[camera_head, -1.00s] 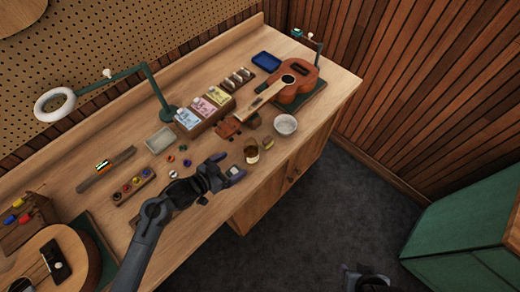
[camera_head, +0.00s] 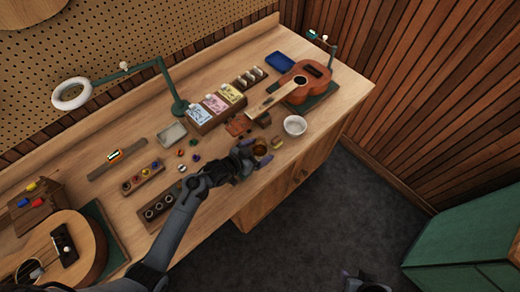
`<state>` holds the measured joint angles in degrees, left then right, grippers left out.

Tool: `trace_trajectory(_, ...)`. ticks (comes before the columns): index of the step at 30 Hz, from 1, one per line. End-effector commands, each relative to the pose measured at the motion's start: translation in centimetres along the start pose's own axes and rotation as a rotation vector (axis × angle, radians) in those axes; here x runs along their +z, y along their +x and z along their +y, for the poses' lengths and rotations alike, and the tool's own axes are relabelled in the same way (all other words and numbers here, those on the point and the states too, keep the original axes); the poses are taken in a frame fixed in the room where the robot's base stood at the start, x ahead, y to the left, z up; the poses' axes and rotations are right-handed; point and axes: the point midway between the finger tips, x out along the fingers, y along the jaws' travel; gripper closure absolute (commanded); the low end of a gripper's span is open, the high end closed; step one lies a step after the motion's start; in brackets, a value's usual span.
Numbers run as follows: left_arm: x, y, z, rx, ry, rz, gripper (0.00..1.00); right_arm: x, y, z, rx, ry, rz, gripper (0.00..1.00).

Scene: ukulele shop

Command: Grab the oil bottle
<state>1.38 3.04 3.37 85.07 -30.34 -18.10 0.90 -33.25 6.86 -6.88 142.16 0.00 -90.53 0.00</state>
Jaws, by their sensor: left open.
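The amber-brown bottle (camera_head: 260,149), which looks like the oil bottle, stands on the workbench (camera_head: 223,192) near its front edge. My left gripper (camera_head: 252,158) is open and close against the bottle's left and near side. One finger hides the lower part of the bottle. I cannot tell whether the fingers touch it. My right gripper (camera_head: 364,281) shows only as a dark shape at the bottom edge, over the floor, and its jaws are unclear.
A white bowl (camera_head: 295,126) stands right of the bottle, with a small yellowish item (camera_head: 277,143) between. A ukulele (camera_head: 302,84) lies behind. A lamp (camera_head: 179,105) rises at the back.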

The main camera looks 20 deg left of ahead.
Motion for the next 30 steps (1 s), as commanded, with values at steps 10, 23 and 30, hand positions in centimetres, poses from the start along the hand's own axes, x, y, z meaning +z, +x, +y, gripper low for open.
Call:
trace_trajectory(10,0.05,0.79,0.01,0.0,0.001,0.0,0.1,-0.01,0.0,0.01,0.0,0.0,0.0,0.57)
trace_trajectory(23,0.05,0.76,0.0,-0.001,0.001,0.0,0.72,-0.01,0.01,0.01,0.0,0.0,-0.001,0.57)
trace_trajectory(30,-0.03,0.76,-0.02,-0.001,0.001,0.001,0.72,0.0,0.01,0.01,0.0,0.0,-0.001,0.57)
